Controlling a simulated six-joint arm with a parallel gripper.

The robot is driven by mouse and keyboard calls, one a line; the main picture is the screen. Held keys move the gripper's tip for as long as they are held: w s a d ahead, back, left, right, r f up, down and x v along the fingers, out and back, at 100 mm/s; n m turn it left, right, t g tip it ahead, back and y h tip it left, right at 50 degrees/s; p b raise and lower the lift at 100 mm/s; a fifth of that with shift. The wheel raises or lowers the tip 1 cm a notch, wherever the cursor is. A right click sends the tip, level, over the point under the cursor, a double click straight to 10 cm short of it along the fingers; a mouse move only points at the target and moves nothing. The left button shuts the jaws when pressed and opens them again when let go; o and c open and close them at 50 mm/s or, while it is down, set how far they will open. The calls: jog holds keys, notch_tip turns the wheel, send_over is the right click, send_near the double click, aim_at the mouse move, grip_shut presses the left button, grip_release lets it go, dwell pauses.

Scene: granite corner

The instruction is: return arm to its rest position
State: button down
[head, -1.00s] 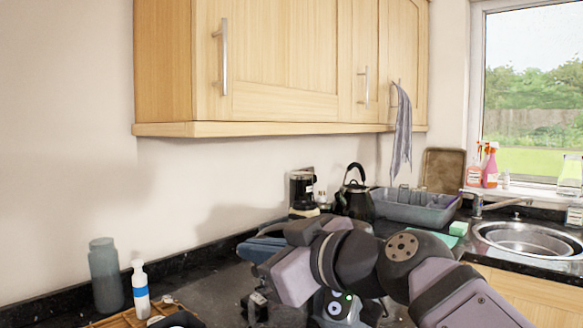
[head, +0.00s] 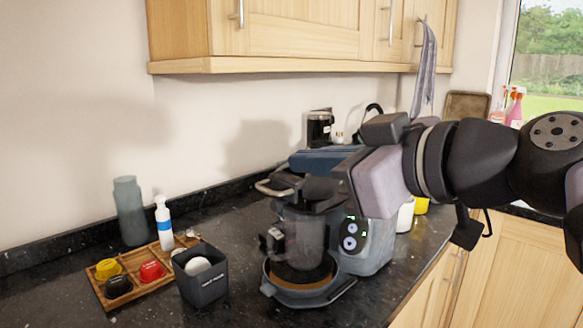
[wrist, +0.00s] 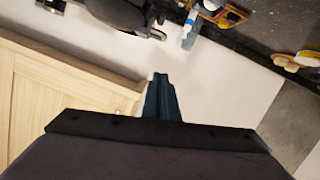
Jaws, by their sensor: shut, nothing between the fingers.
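My gripper (wrist: 161,84) is shut and empty. Its dark fingers show close together in the wrist view, with pale wall behind them. In the head view my arm reaches in from the right, in front of and above the coffee machine (head: 376,240). The grey-blue machine has a lit panel and a round base. Whether the arm touches it cannot be told.
A wooden tray (head: 143,284) with yellow, red and black pods, a dark cup (head: 202,284) with a white item inside, a white bottle (head: 163,225) and a grey bottle (head: 130,212) stand left. Cabinets (head: 300,35) hang above.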

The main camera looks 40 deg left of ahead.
jog(key=shift+s+d+r, duration=0.1)
jog(key=shift+d+r, duration=0.05)
jog(key=shift+d, duration=0.4)
jog(key=w+d+f+m+t+h, duration=0.1)
jog(key=w+d+f+m+h, duration=0.3)
jog(key=f, duration=0.6)
jog(key=w+d+f+m+t+h, duration=0.1)
jog(key=w+d+f+m, duration=0.2)
jog(key=w+d+f, duration=0.5)
jog(key=w+d+f+m+t+h, duration=0.1)
jog(key=w+d+f+m+h, duration=0.25)
jog(key=f, duration=0.75)
jog(key=s+d+f+m+g+h, duration=0.1)
jog(key=s+d+f+m+h, duration=0.15)
jog(key=d+f, duration=0.55)
jog(key=s+d+f+m+g+h, duration=0.1)
jog(key=s+d+f+m+h, duration=0.15)
jog(key=d+f, duration=0.6)
jog(key=s+d+f+m+g+h, duration=0.2)
jog(key=s+d+f+m, duration=0.2)
jog(key=s+d+f, duration=0.55)
notch_tip(320, 180, up, 25)
jog(key=s+d+p, duration=0.1)
jog(key=p, duration=2.4)
jog(key=shift+d+g, duration=0.3)
jog(key=shift+d, duration=0.05)
